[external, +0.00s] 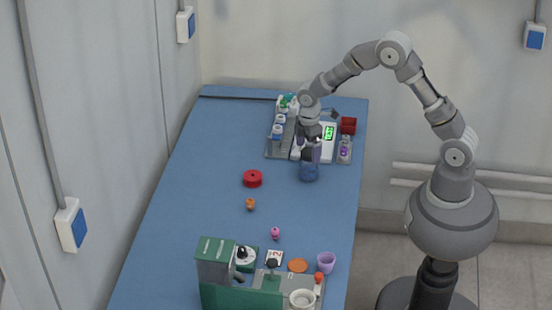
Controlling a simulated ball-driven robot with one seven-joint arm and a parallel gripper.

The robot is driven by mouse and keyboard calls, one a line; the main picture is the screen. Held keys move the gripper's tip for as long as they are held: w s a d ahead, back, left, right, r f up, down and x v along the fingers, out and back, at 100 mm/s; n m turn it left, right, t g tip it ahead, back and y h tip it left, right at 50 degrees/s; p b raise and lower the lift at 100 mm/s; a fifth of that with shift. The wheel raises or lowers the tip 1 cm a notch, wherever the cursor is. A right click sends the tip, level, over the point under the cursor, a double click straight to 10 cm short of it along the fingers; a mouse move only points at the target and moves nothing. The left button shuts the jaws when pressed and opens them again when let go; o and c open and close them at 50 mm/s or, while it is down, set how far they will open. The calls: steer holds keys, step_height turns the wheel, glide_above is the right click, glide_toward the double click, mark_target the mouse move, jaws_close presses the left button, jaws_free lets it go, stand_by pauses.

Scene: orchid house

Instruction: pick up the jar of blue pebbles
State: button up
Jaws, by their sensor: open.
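The grey tray (273,151) behind holds several bottles, a device with a green display (329,132) and a red box (348,125). A red disc (253,178) and an orange piece (250,204) lie left. A green machine (216,261) and purple cup (326,262) stand in front.

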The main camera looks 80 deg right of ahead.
mark_target(308, 160)
steer(key=f+b, duration=0.1)
steer(key=f, duration=0.1)
steer(key=f+b, duration=0.1)
steer(key=f, duration=0.2)
steer(key=shift+s+d+f+b, duration=0.15)
steer(key=shift+d+f+b, duration=0.05)
steer(key=shift+f+b, duration=0.15)
steer(key=shift+r, duration=0.1)
steer(key=c, duration=1.4)
